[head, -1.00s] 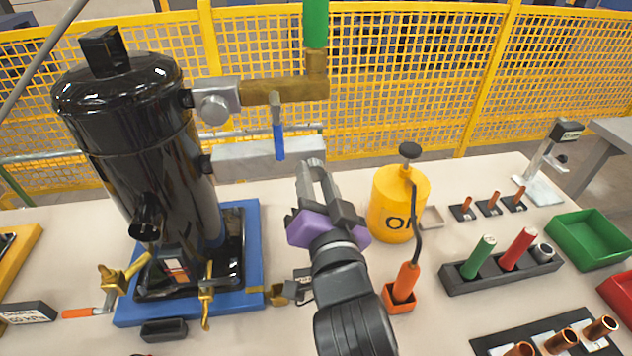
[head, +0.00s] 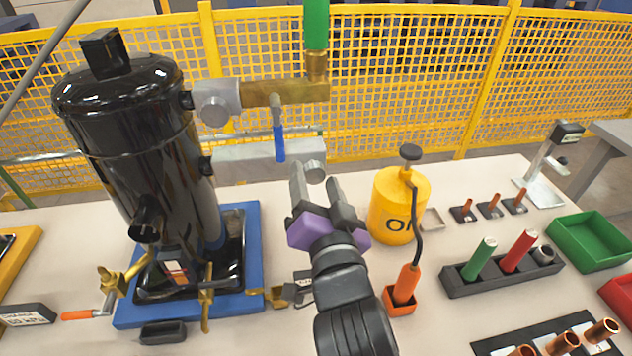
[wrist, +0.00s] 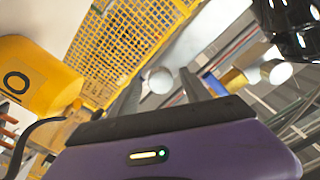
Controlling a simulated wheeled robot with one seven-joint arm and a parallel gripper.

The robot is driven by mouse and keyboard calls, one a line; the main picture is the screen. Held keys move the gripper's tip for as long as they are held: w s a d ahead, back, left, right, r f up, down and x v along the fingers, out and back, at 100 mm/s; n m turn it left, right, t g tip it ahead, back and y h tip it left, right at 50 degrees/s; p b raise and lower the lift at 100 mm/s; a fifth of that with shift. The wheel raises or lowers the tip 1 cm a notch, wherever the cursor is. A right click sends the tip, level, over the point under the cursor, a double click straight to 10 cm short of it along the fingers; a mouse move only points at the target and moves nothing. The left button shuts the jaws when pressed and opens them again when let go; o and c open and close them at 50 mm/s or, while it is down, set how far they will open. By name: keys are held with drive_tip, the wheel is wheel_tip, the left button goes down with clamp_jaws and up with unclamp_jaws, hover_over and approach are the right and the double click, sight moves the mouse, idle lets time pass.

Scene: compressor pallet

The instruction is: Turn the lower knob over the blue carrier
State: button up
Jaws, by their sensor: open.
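The blue carrier (head: 252,245) lies on the table under the black compressor (head: 135,130). The lower knob (head: 314,171) is a round grey knob on a light grey block, right of the compressor. Another grey knob (head: 214,111) sits higher, beside the brass pipe. My gripper (head: 315,180) has purple and dark parts and is open and empty. In the head view its fingertips appear just below and around the lower knob. In the wrist view the lower knob (wrist: 160,80) shows between the two fingers, apparently beyond them, with no clear contact. The upper knob (wrist: 276,71) shows at right.
A blue-handled lever (head: 279,143) hangs left of the lower knob. A yellow canister (head: 398,205) with a black hose stands close right of my gripper. An orange tool (head: 405,285) stands in front of it. A yellow mesh fence (head: 420,85) runs behind.

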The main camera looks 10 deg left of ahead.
drive_tip(key=v, duration=0.7)
drive_tip(key=shift+s, duration=0.4)
drive_tip(key=shift+d, duration=0.1)
